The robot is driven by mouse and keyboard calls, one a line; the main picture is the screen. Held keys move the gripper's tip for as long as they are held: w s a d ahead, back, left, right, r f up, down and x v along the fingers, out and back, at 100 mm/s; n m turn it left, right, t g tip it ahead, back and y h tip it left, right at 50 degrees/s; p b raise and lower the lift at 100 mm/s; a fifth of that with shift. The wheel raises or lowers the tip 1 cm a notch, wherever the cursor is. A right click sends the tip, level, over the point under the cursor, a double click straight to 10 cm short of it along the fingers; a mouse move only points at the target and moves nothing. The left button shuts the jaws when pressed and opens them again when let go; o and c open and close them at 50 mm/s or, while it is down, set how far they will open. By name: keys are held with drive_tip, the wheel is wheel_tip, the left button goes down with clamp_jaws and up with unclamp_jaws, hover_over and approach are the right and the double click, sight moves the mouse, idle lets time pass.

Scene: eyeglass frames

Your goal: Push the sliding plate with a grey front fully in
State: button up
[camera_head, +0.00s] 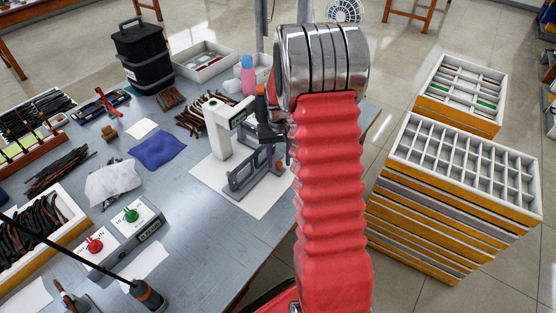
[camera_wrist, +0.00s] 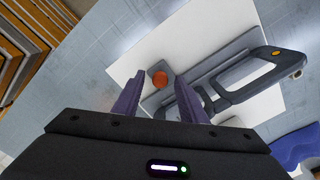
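A small bench device stands on a white sheet, with a white upright (camera_head: 222,140) and a grey lower frame (camera_head: 238,186). In the wrist view its grey frame (camera_wrist: 232,98) has a long loop-shaped part, and a round orange-red knob (camera_wrist: 160,78) sits at one end. I cannot make out clearly which part is the sliding plate or how far out it stands. My gripper (camera_wrist: 158,90) is open and empty, its two purple fingers apart, with the knob showing between and beyond their tips. In the head view my red arm hides much of the gripper, which is beside the device's right end.
A white sheet (camera_head: 262,204) lies under the device near the table's right edge. A control box (camera_head: 124,234) with red and green knobs, a blue cloth (camera_head: 157,150) and a black bin (camera_head: 141,55) share the table. A stack of trays (camera_head: 430,232) stands right of my arm.

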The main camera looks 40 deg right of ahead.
drive_tip(key=shift+f, duration=0.15)
drive_tip(key=shift+c, duration=0.2)
clamp_jaws()
idle(0.4)
